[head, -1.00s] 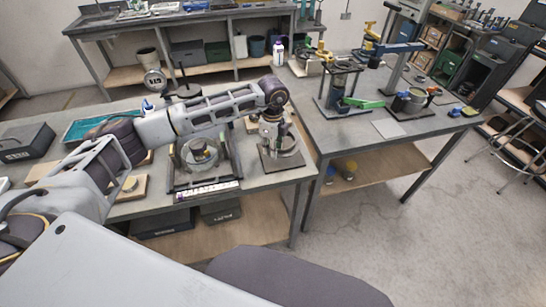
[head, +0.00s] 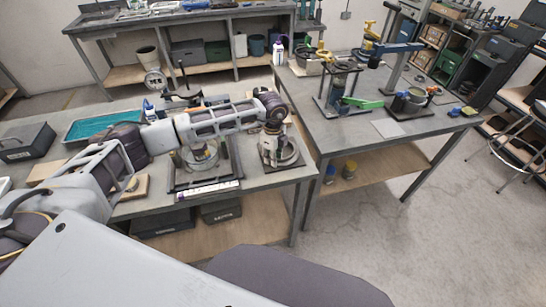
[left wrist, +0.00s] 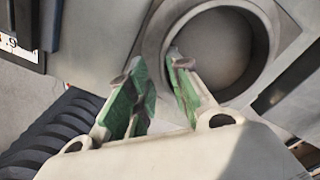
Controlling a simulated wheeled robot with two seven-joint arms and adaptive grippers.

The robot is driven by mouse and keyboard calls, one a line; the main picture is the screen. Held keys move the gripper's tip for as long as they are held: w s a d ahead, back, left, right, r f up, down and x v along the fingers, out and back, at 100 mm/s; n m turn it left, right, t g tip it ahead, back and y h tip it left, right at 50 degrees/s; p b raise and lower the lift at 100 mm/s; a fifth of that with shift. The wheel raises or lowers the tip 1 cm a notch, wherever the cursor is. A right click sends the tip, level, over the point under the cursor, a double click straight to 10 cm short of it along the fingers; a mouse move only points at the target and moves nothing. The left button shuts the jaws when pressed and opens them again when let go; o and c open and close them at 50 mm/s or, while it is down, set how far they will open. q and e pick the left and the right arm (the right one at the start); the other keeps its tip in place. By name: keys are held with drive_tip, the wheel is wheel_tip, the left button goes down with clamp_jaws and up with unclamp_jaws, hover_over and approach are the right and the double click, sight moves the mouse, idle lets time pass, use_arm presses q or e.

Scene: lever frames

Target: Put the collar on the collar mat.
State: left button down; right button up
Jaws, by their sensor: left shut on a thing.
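The collar appears to be the grey metal ring (head: 289,152) at the right end of the near bench, over a dark square plate (head: 296,165). My left gripper (head: 270,156) is at the ring's left side, pointing down. In the left wrist view the green-padded fingers (left wrist: 157,82) straddle the wall of the round ring (left wrist: 258,62), one inside and one outside, shut on it. Whether the ring rests on the plate or hangs just above it cannot be told. A pale flat square (head: 387,128) on the right bench may be the collar mat. My right gripper is not in view.
A dark framed tray (head: 205,188) with a round part stands left of the ring. The right bench holds a press-like stand (head: 340,90) and a round fixture (head: 408,101). A gap separates the benches. The front of the right bench is mostly clear.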

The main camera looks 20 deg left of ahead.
use_arm(q)
drive_tip(key=c, duration=1.7)
unclamp_jaws()
drive_tip(key=shift+f, duration=0.1)
drive_tip(key=shift+c, duration=0.2)
drive_tip(key=o, duration=0.4)
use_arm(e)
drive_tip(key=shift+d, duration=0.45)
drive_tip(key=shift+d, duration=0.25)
use_arm(q)
wheel_tip(320, 180, up, 7)
drive_tip(key=shift+f+b, duration=0.1)
drive_tip(key=shift+b, duration=0.35)
drive_tip(key=shift+r+b, duration=0.3)
drive_tip(key=shift+r, duration=2.45)
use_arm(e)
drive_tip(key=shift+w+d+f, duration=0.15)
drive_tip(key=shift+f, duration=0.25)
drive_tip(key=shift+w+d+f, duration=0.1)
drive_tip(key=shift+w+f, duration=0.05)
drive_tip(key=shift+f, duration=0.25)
